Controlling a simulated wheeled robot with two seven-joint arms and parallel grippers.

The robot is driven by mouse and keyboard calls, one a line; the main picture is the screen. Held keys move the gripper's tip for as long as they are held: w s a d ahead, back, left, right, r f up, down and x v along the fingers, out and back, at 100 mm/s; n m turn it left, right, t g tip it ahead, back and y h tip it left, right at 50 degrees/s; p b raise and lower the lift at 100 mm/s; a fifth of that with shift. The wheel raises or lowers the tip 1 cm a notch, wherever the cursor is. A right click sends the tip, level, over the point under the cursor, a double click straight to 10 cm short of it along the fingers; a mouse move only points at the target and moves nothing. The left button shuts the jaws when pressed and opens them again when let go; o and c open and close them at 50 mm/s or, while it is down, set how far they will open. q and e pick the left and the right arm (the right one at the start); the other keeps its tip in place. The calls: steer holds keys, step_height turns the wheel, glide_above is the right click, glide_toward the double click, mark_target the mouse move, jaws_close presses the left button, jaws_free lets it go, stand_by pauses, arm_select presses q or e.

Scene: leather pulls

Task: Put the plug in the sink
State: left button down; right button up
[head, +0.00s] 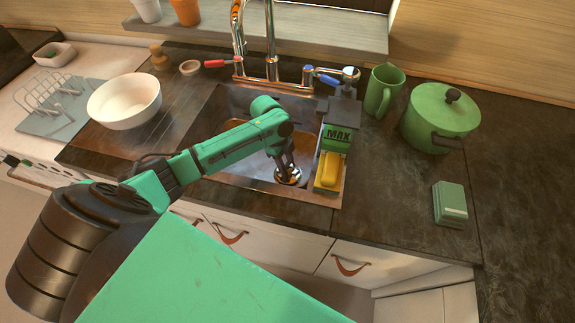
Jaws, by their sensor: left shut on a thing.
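The sink (232,105) is a dark basin set in the counter at the middle of the head view. The plug (289,177) is a small round metal piece low in the right part of the basin. My left gripper (287,167) points down into the sink and is shut on the plug. The fingers hide part of the plug, and I cannot tell whether it touches the basin floor. My left forearm covers part of the basin. My right gripper is not in view.
A caddy with a yellow sponge (329,170) stands at the sink's right edge, close to my gripper. A chrome faucet (271,68) rises behind.

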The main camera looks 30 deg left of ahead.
arm_select(q)
steer(key=shift+f, duration=0.15)
steer(key=shift+c, duration=2)
jaws_free()
steer(key=v, duration=0.7)
steer(key=shift+r+b, duration=0.25)
steer(key=shift+b, duration=0.05)
steer(key=shift+a, duration=0.15)
